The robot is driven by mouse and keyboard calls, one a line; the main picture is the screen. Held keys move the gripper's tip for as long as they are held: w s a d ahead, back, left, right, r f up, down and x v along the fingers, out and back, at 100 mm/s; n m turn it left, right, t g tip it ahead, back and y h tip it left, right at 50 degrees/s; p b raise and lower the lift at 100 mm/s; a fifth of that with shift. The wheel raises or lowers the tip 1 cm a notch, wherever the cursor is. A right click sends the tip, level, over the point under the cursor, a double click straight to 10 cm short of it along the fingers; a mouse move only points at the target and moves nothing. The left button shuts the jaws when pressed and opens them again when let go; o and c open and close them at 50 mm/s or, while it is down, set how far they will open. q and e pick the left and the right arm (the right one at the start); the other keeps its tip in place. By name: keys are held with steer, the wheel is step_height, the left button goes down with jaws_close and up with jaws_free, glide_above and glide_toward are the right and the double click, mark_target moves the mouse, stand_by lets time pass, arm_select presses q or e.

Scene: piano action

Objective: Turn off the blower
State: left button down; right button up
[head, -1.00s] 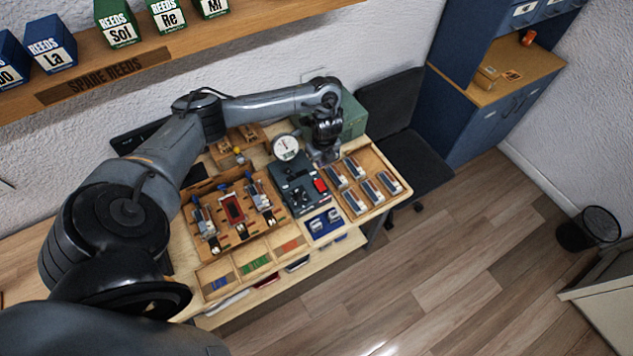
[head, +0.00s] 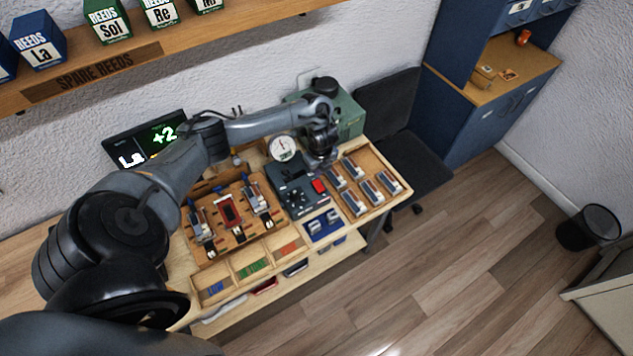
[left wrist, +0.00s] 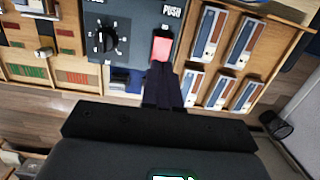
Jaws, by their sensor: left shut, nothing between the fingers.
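The grey control box (head: 292,203) stands mid-bench, with a round white gauge (head: 283,148) at its back. Its red button (head: 319,186) is on the right side. In the left wrist view the red button (left wrist: 161,47) sits under a "PUSH" label, right of a black dial knob (left wrist: 106,40). My left gripper (head: 322,172) is shut and empty, pointing down just behind the button in the head view. In the left wrist view its fingertips (left wrist: 160,68) overlap the button's lower edge. I cannot tell whether they touch it. My right gripper is not in view.
A wooden tray of reed parts (head: 384,170) lies right of the box. A wooden fixture (head: 219,240) stands left, with small compartments in front. A green box (head: 350,118) is behind my gripper. A screen (head: 128,155) reads "La" and "+2".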

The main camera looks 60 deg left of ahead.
arm_select(q)
glide_above(316, 183)
steer(key=f, duration=0.5)
steer(key=shift+d+f, duration=0.15)
steer(key=shift+d, duration=0.2)
steer(key=shift+a+f, duration=0.15)
steer(key=shift+f, duration=0.8)
steer(key=shift+a+f+b, duration=0.15)
steer(key=shift+f+b, duration=0.2)
steer(key=shift+b, duration=0.05)
steer(key=shift+a, duration=0.1)
